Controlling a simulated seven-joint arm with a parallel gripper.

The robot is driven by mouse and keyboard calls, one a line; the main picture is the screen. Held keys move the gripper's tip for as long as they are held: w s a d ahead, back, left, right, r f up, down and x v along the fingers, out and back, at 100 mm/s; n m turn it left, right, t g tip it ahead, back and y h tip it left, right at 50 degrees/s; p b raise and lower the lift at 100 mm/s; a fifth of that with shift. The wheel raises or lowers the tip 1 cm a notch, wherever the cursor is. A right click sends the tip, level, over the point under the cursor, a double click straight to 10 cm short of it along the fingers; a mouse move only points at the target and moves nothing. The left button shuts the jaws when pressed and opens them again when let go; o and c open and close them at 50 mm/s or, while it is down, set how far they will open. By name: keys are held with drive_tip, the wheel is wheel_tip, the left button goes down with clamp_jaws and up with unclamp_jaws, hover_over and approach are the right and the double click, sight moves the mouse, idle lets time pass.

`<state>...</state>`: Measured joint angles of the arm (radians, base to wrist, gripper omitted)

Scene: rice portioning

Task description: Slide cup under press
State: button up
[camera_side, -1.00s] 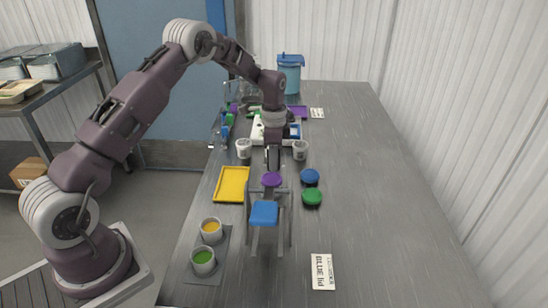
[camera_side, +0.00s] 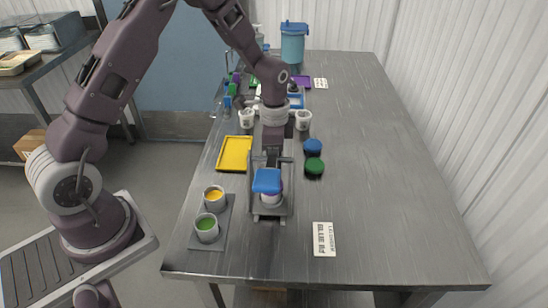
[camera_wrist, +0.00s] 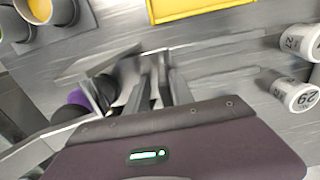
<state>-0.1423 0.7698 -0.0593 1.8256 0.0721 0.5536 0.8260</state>
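The press (camera_side: 290,200) is a grey metal frame with a blue top plate (camera_side: 267,178), standing on the table toward the near end. A white cup (camera_side: 271,199) stands inside the frame, under the blue plate. A bit of its purple lid shows beside the plate, and the lid also shows in the wrist view (camera_wrist: 79,98), partly hidden by the frame. My gripper (camera_side: 272,158) is low behind the press, on the cup's far side. Its narrow fingers (camera_wrist: 156,75) look close together with nothing between them. Whether they touch the cup is hidden.
A yellow tray (camera_side: 235,154) lies left of the press. Cups of yellow (camera_side: 214,197) and green (camera_side: 207,228) stand on a grey mat at near left. Blue (camera_side: 313,147) and green (camera_side: 314,167) lids and a label card (camera_side: 324,239) lie right. Two white cups stand behind.

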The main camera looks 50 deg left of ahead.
drive_tip(key=shift+a, duration=0.1)
drive_tip(key=shift+w+r, duration=0.1)
drive_tip(key=shift+r, duration=0.15)
wheel_tip(320, 180, up, 7)
drive_tip(key=shift+f, duration=0.2)
drive_tip(key=s+d+r+n+t, duration=0.3)
drive_tip(key=s+r+n, duration=0.2)
drive_tip(key=s+r, duration=0.95)
drive_tip(key=s+d+r+n+t, duration=0.1)
drive_tip(key=s+r+n+t, duration=0.1)
drive_tip(key=s, duration=0.9)
drive_tip(key=shift+s+r+n+t, duration=0.15)
drive_tip(key=shift+r+n+t, duration=0.25)
drive_tip(key=shift+n, duration=0.6)
